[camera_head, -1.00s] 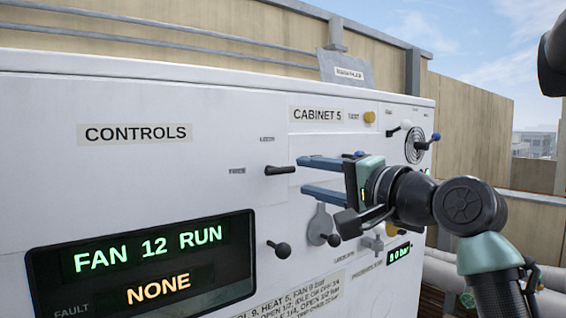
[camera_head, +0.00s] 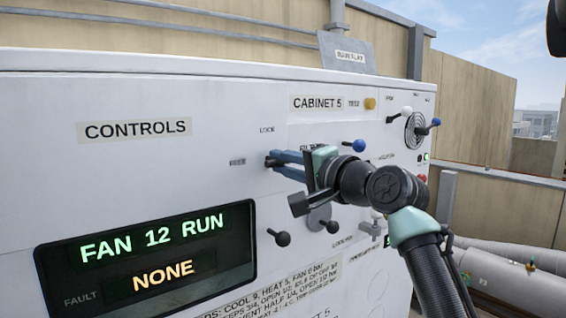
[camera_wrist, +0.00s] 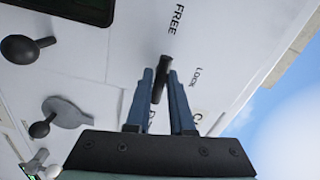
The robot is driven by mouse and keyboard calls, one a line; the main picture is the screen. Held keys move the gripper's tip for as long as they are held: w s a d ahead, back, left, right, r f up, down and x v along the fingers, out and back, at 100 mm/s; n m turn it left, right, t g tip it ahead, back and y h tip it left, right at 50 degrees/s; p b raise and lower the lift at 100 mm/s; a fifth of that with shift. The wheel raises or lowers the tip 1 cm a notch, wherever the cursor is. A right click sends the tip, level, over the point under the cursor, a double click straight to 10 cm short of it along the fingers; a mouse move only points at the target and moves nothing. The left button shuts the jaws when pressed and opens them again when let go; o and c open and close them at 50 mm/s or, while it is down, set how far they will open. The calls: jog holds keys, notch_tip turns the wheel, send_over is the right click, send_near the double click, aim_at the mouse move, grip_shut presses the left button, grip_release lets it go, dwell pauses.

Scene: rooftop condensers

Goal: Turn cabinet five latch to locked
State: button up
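The cabinet five latch is a short black lever (camera_wrist: 162,78) on the white cabinet front. In the wrist view it lies between my gripper's two blue fingers, slightly slanted to them, with its outer end toward the word FREE. The word LOCK is printed to its right there. In the head view the lever is mostly hidden by the fingers; FREE is printed to the left and LOCK above. My gripper (camera_head: 272,160) has its fingers close together around the lever, with little gap showing; contact is hard to make out.
Below are a black-knobbed lever (camera_head: 279,238) and a grey round plate (camera_head: 319,218) with a black knob. A blue-knobbed lever (camera_head: 356,146) is close to the right of my gripper. The display (camera_head: 150,262) is at lower left. Open space lies in front of the cabinet.

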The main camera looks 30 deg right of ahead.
grip_shut()
jog(key=n+b, duration=0.1)
jog(key=n, duration=0.3)
jog(key=shift+f, duration=0.1)
jog(key=n+b, duration=0.2)
jog(key=n, duration=0.2)
jog(key=n+b, duration=0.1)
jog(key=n, duration=0.4)
jog(key=shift+b, duration=0.3)
jog(key=n+b, duration=0.1)
jog(key=n, duration=0.3)
jog(key=shift+n, duration=0.4)
jog(key=o, duration=0.6)
grip_release()
